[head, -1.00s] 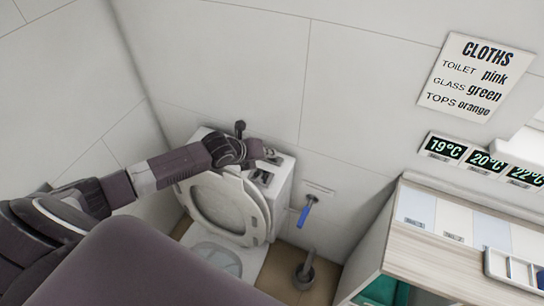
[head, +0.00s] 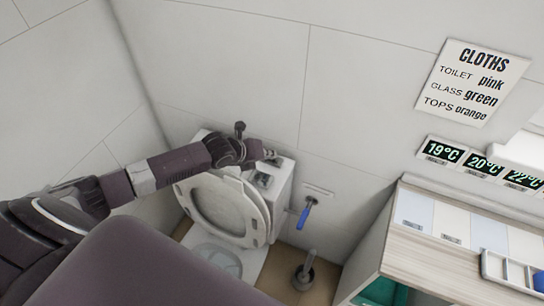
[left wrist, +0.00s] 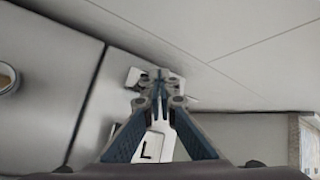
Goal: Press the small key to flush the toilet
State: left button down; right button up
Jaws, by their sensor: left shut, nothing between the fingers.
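The toilet (head: 207,207) stands in the corner with its lid raised. On its cistern top (head: 284,170) lies a pale flush plate with keys (head: 263,180). In the left wrist view a light key marked "L" (left wrist: 148,151) shows between the finger linkages. A second light key (left wrist: 133,77) lies at the fingertips, partly covered by them; its marking is hidden. My left gripper (head: 274,157) is shut and empty, reaching over the cistern from the left. Its closed tips (left wrist: 160,76) overlap the second key; contact cannot be told. My right gripper is not in view.
A blue-handled item (head: 305,216) hangs right of the toilet, above a brush holder (head: 303,277). A wood-topped counter (head: 440,255) stands at the right. The wall is close behind the cistern.

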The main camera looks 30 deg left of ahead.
pick_arm(q)
jog(key=shift+r, duration=0.5)
jog(key=shift+w+r, duration=0.1)
notch_tip(320, 180, up, 5)
jog(key=p, duration=0.5)
dwell(0.6)
